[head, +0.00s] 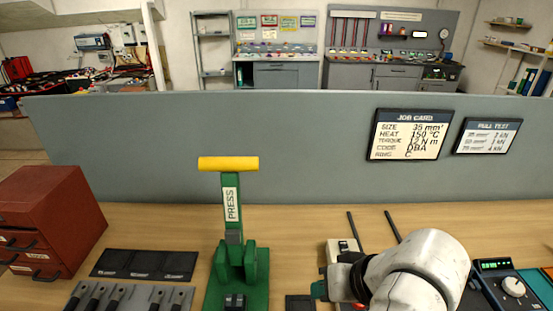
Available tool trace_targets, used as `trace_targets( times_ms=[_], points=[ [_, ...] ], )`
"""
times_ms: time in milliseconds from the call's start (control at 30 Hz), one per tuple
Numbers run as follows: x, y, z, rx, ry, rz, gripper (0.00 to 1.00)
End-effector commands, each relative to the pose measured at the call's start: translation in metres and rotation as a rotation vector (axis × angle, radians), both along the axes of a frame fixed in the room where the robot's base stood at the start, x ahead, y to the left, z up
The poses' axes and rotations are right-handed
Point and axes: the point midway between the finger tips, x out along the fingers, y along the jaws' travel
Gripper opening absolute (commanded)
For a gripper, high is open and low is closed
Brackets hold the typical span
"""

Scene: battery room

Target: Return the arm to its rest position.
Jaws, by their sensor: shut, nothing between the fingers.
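My white arm (425,272) reaches in from the bottom right of the head view, low over the wooden bench. My gripper (328,288) is at its dark end, pointing left, shut and empty. It is to the right of the green press (238,275). A pale box (343,245) on the bench shows just behind the gripper and is partly hidden by it. The arm also hides part of the bench at the lower right.
The press has a raised yellow handle (228,164). A red drawer cabinet (55,215) and a row of dark-handled tools (120,297) are at left. Two dark rods (392,225) rise behind the arm. A dial unit (505,285) is at right. A grey partition (290,150) closes the bench's back.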

Motion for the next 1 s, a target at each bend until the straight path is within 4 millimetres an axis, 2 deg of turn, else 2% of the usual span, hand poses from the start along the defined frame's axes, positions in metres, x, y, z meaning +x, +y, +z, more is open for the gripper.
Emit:
trace_targets(
  times_ms=[67,167,267,367,500,600,700,833,867,900,1000],
  points=[
    [-0.005,0.002,-0.011,0.042,-0.007,-0.024,0.0],
    [-0.015,-0.007,-0.033,0.056,-0.003,-0.065,0.0],
    [-0.034,-0.024,-0.065,0.037,0.027,-0.108,0.0],
    [-0.065,-0.047,-0.104,-0.015,0.077,-0.143,0.0],
    [-0.125,-0.09,-0.159,-0.142,0.173,-0.17,0.0],
    [-0.168,-0.124,-0.186,-0.245,0.238,-0.175,0.0],
    [-0.205,-0.156,-0.203,-0.339,0.294,-0.169,0.0],
    [-0.243,-0.191,-0.214,-0.443,0.352,-0.153,0.0],
    [-0.249,-0.197,-0.217,-0.46,0.36,-0.151,0.0],
    [-0.244,-0.194,-0.229,-0.448,0.351,-0.153,0.0],
    [-0.243,-0.192,-0.238,-0.441,0.349,-0.152,0.0]
  ],
)
